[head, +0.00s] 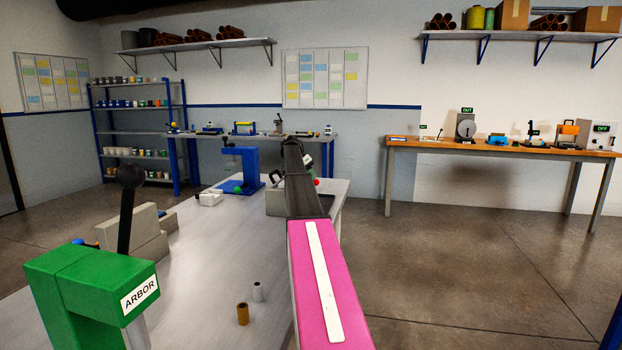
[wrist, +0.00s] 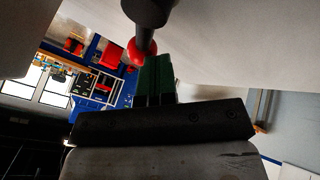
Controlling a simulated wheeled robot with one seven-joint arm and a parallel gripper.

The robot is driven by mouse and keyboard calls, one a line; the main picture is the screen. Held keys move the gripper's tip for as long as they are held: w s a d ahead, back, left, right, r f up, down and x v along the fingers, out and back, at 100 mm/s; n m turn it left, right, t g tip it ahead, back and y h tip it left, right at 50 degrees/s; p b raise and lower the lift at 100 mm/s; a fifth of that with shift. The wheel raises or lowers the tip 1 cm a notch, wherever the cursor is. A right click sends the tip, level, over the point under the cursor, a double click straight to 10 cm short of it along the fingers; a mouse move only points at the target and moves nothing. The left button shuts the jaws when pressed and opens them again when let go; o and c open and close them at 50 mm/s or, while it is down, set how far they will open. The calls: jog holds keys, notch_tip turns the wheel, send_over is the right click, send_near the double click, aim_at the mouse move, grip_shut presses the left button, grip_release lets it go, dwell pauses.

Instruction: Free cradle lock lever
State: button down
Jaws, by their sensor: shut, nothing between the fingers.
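In the wrist view a red ball knob (wrist: 138,50) shows just beyond my gripper (wrist: 157,60), below a dark rounded part (wrist: 147,10). I cannot tell for sure whether this knob belongs to the cradle lock lever. My gripper's green fingers are together with nothing between them. Their tips look close beside the knob, but contact cannot be told. In the head view a small red ball (head: 317,182) shows at the right of my arm's far end. My arm hides most of the cradle area and my gripper there.
A green arbor press (head: 75,290) with a black-knobbed lever (head: 128,205) stands at the bench's near left. Two small cylinders, brass (head: 243,314) and grey (head: 258,291), stand on the bench (head: 205,275). A blue press (head: 240,170) stands farther back. Open floor lies right.

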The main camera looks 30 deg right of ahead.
aim_at(316, 180)
jog(key=shift+s+d+m+g+y, duration=0.1)
jog(key=shift+s+m+g+y, duration=0.2)
jog(key=shift+s+m, duration=0.5)
jog(key=shift+s, duration=0.3)
jog(key=shift+s+m+g+y, duration=0.3)
jog(key=shift+m, duration=0.3)
jog(key=shift+s, duration=0.1)
